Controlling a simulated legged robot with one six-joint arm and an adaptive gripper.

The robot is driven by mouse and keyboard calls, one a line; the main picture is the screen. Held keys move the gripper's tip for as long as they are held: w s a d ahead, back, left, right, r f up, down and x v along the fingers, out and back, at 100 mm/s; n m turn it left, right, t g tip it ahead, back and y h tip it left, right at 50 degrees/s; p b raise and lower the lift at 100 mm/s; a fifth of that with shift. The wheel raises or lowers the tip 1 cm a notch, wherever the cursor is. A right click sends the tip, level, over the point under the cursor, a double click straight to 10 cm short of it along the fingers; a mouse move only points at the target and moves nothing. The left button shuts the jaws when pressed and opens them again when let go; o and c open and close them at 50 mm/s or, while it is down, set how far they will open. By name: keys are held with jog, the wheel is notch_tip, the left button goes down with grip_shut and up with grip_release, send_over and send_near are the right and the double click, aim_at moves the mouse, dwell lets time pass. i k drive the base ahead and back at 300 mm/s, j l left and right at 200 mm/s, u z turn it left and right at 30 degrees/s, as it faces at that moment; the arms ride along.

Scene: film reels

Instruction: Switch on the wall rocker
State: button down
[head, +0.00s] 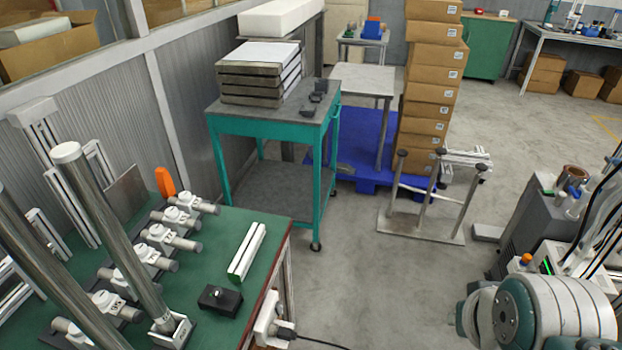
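I cannot make out a wall rocker in the head view. The ribbed grey wall (175,90) runs along the left and back, and no switch shows clearly on it. A white socket-like box (268,322) sits at the side of the green-topped bench, with a black plug and cable at it. I cannot tell whether it carries a rocker. My gripper is not in view.
The green bench (215,255) with metal posts and clamps fills the lower left. A teal cart (265,115) stands behind it. Stacked cartons (430,90), a metal stand (425,225) and a grey machine (535,235) are to the right. The middle floor is open.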

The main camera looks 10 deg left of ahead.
aim_at(279, 309)
jog(key=u, duration=1.3)
